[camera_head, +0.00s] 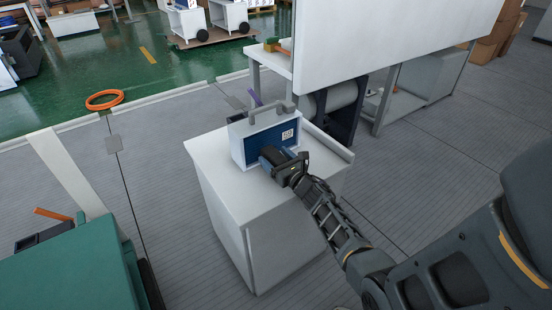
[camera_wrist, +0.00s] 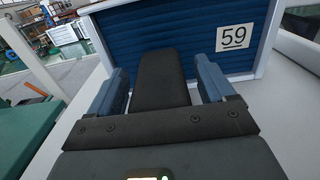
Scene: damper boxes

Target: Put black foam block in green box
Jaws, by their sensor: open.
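The black foam block (camera_wrist: 160,78) stands between the two blue fingers of my gripper (camera_wrist: 160,92) in the wrist view. The fingers are open, with narrow gaps between them and the block. In the head view the block (camera_head: 273,155) is a small dark shape at my gripper (camera_head: 276,160), partly hidden by it, over the white cabinet top. A large green box-shaped thing (camera_head: 75,268) stands at the lower left of the head view, well apart from my gripper. Its green side also shows at the left edge of the wrist view (camera_wrist: 22,135). Its inside cannot be seen.
A white-framed case with a blue front (camera_head: 253,146) and a handle stands on the white cabinet (camera_head: 225,192), right behind the block. Its label reads 59 in the wrist view. A white bench and panel (camera_head: 390,40) stand behind. Grey floor separates cabinet and green box.

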